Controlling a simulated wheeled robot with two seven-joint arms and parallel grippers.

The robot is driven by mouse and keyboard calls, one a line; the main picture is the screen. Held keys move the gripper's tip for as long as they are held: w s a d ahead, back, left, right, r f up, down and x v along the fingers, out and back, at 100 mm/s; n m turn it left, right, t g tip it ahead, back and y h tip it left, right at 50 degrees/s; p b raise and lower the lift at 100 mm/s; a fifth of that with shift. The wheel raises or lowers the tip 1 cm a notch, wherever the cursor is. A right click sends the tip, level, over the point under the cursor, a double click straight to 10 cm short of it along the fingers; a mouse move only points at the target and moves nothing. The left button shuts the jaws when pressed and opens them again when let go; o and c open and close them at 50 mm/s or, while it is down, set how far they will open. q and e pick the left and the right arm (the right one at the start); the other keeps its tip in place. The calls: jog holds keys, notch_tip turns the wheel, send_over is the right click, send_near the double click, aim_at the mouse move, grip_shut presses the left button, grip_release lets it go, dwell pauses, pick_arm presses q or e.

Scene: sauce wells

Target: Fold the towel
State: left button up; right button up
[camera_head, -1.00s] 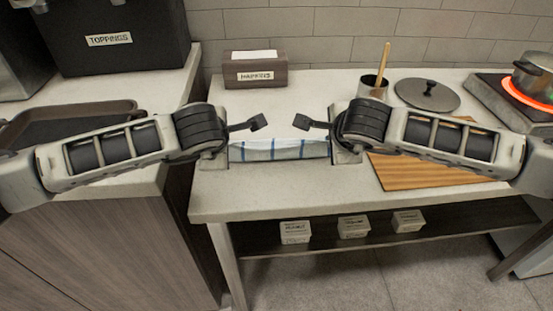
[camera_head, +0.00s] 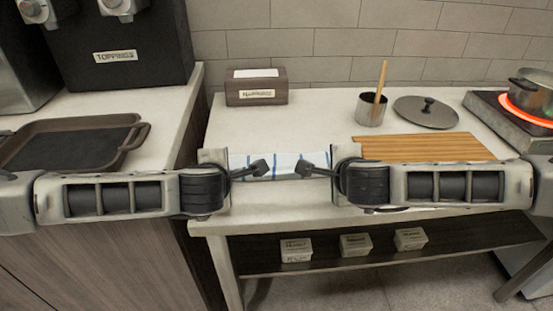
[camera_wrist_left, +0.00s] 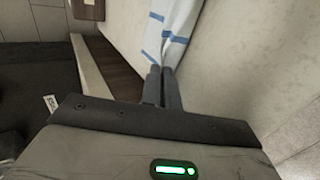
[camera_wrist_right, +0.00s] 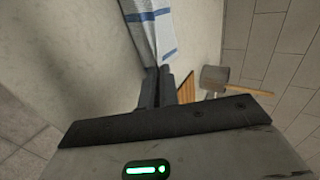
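The white towel with blue stripes (camera_head: 283,158) lies across the near middle of the counter, between my two arms. My left gripper (camera_head: 263,168) and my right gripper (camera_head: 304,168) point at each other at its near side, a short gap apart. In the left wrist view the towel (camera_wrist_left: 168,30) narrows to the nearly closed fingertips (camera_wrist_left: 163,70), which appear to pinch it. The right wrist view shows the same, with the towel (camera_wrist_right: 152,30) running to the fingertips (camera_wrist_right: 158,72). My grippers partly hide the towel's near edge and sides.
A napkin box (camera_head: 257,88) stands behind the towel. A wooden board (camera_head: 425,147), a cup with a wooden handle (camera_head: 371,110) and a lid (camera_head: 427,112) are to the right. A glowing burner with a pot (camera_head: 530,95) is far right. A tray (camera_head: 70,140) lies on the left counter.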

pick_arm(q)
jog(key=o, duration=0.8)
jog(key=shift+c, duration=0.2)
pick_arm(e)
jog(key=o, duration=0.7)
jog(key=shift+o, duration=0.2)
pick_arm(q)
jog(key=shift+s+r, duration=0.1)
jog(key=shift+r, duration=0.15)
pick_arm(e)
jog(key=shift+s+r, duration=0.1)
jog(key=shift+r, duration=0.15)
pick_arm(q)
jog(key=s+r, duration=0.5)
jog(key=r, duration=0.3)
jog(key=shift+s+r, duration=0.25)
jog(key=shift+s, duration=0.15)
pick_arm(e)
jog(key=s+r, duration=0.6)
jog(key=r, duration=0.2)
jog(key=shift+r, duration=0.25)
